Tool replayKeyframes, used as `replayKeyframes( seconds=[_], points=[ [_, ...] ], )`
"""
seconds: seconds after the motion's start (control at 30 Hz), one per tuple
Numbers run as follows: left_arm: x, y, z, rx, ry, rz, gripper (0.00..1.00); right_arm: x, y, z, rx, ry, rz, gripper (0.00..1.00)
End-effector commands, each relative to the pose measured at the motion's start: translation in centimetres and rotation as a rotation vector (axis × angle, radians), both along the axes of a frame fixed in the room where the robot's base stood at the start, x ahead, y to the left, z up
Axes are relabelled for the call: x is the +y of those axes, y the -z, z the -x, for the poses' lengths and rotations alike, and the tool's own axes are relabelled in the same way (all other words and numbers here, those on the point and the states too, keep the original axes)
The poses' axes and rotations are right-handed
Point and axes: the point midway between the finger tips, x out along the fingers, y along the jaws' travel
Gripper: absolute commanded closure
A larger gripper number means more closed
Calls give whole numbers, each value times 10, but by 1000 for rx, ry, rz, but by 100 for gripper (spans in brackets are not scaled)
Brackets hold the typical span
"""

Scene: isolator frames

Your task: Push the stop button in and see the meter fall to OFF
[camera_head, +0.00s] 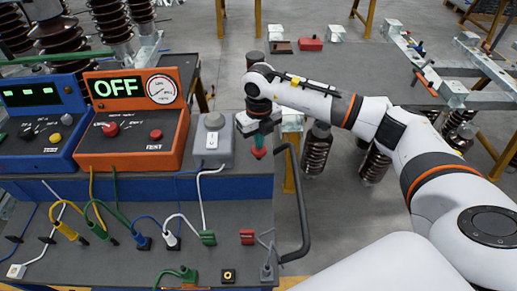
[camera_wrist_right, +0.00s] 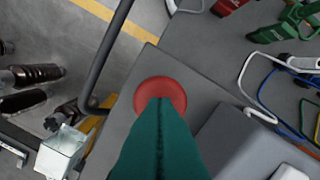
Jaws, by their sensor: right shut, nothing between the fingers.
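The stop button is a round red disc (camera_wrist_right: 158,88) on the grey bench top near its corner, seen in the right wrist view. In the head view only a bit of its red (camera_head: 259,154) shows below my right gripper (camera_head: 259,146). My right gripper's green fingers (camera_wrist_right: 160,105) are shut with nothing between them, and their tips lie over the disc. They hide its lower part, and I cannot tell whether they touch it. The meter is an orange box (camera_head: 141,163) whose display (camera_head: 117,87) reads OFF, beside a round dial (camera_head: 161,89). My left gripper is out of view.
A grey box (camera_head: 222,155) with a round knob stands just left of my right gripper. A blue instrument (camera_head: 30,150) stands left of the meter. Coloured cables and plugs (camera_head: 208,237) lie on the lower shelf. A dark bent handle (camera_head: 303,215) runs along the bench's right side.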

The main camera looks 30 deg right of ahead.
Motion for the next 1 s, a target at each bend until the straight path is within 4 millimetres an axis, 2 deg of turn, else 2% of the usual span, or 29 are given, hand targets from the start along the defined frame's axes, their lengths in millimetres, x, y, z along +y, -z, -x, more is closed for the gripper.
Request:
replayKeyframes(
  seconds=[0.43,0.67,1.0],
  points=[
    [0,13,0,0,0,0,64,0,16,0,1,0,0,100],
    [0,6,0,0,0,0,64,0,6,0,0,0,0,100],
    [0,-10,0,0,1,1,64,0,-22,0,0,0,0,100]
  ],
)
